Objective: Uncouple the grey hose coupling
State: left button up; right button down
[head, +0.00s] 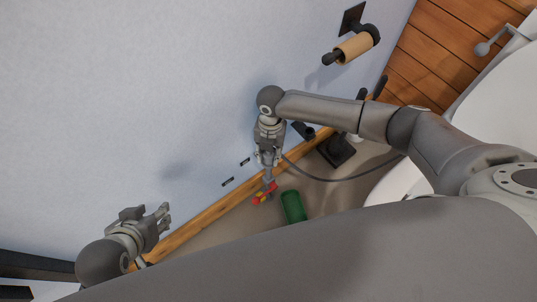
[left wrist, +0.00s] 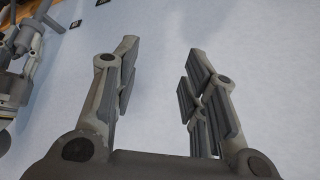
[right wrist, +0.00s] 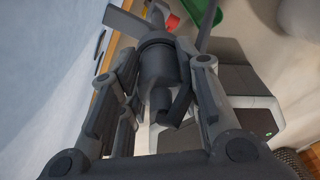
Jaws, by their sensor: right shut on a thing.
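The grey hose coupling (right wrist: 158,65) is a short dark grey cylinder with a bent piece below it. It sits between the fingers of my right gripper (right wrist: 160,85) in the right wrist view. In the head view my right gripper (head: 267,158) is shut on it, low beside the wall. Much of the coupling is hidden by the fingers, and I cannot tell how its halves sit. A thin grey hose (head: 325,179) curves away to the right. My left gripper (head: 163,216) is open and empty near the wall at the lower left; its spread fingers (left wrist: 163,60) show in the left wrist view.
A red and yellow piece (head: 264,194) is just below my right gripper. A dark stand (head: 337,151) is to the right. A paper roll holder (head: 355,47) is on the wall above. Wooden skirting (head: 195,219) runs along the wall.

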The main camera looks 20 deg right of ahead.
jog(key=shift+s+n, duration=0.15)
jog(key=shift+n, duration=0.55)
jog(key=shift+s+d+r+n, duration=0.1)
jog(key=shift+n, duration=0.6)
pick_arm(q)
jog(key=shift+w+d+r+t, duration=0.35)
jog(key=shift+w+r, duration=0.05)
jog(key=shift+w, duration=0.25)
jog(key=shift+w+d+r+t, duration=0.35)
jog(key=shift+w, duration=0.3)
pick_arm(e)
jog(key=shift+n, duration=0.7)
jog(key=shift+r, duration=0.1)
